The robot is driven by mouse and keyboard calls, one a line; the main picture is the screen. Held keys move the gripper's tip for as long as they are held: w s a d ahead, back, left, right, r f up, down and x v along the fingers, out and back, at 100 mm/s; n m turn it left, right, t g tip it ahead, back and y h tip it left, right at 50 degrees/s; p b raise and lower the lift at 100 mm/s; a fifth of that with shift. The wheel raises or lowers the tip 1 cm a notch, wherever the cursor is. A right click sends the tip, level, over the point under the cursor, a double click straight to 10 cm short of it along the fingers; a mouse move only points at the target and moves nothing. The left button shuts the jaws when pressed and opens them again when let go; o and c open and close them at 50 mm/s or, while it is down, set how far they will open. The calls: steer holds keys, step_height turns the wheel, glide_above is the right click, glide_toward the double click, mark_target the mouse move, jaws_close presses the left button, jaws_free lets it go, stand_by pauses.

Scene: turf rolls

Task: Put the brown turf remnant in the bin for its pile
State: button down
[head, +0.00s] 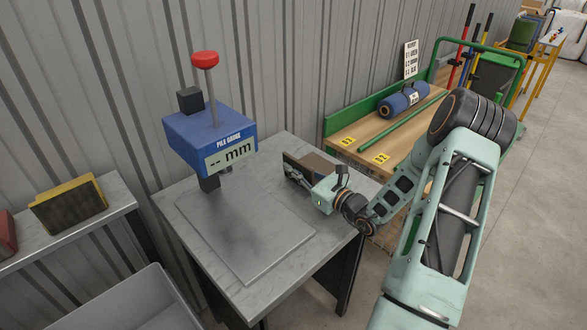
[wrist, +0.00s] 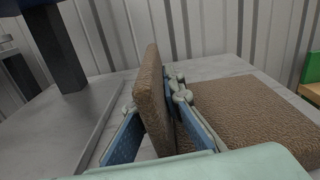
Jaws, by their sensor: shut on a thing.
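A brown turf piece (wrist: 153,100) stands upright between the blue-padded fingers of my gripper (wrist: 160,135) in the wrist view. My gripper is shut on it, over the right part of the bench, to the right of the gauge's plate. A second brown piece (wrist: 250,112) lies flat on the bench just right of the fingers; it also shows in the head view (head: 320,166). In the head view my gripper (head: 298,176) partly hides the held piece. The blue pile gauge (head: 210,138) with a red knob shows "-- mm".
The gauge's grey plate (head: 245,235) is bare. A grey bin (head: 130,300) is partly in view at the lower left, below a shelf (head: 75,240) with a yellow-topped block (head: 70,204). A wooden cart (head: 365,135) with a blue roll (head: 403,100) stands right of the bench.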

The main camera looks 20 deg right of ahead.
steer(key=shift+f, duration=0.2)
steer(key=c, duration=2)
jaws_free()
steer(key=shift+c, duration=0.2)
steer(key=shift+r, duration=0.2)
